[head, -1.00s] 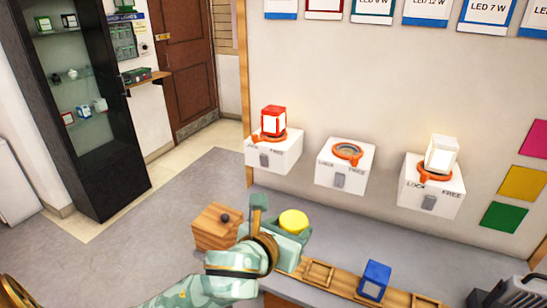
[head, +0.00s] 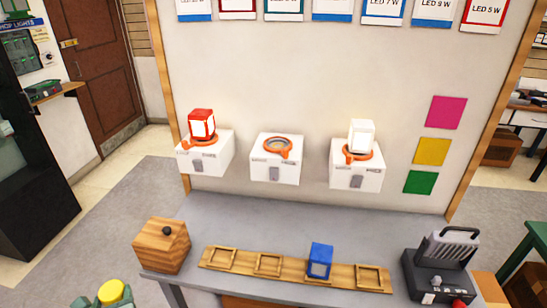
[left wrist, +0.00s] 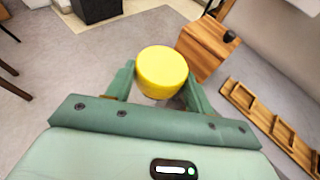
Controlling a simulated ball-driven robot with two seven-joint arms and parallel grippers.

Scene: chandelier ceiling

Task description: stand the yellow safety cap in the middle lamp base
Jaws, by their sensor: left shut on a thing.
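The yellow safety cap (head: 112,291) is in my left gripper (head: 101,301), at the bottom left of the head view. In the left wrist view the cap (left wrist: 161,72) sits between the two green fingers of the gripper (left wrist: 158,92), which is shut on it. The middle lamp base (head: 275,168) is a white box on the wall with an empty orange ring on top and a grey switch on its front. The cap is well below and left of it, away from the bench. My right gripper is not in view.
The left base (head: 205,163) holds a red lamp (head: 201,125); the right base (head: 356,178) holds a white lamp (head: 361,136). A wooden box (head: 160,250), a wooden rack (head: 225,262) with a blue lamp (head: 319,260), and a dark device (head: 440,265) stand on the bench (head: 300,218).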

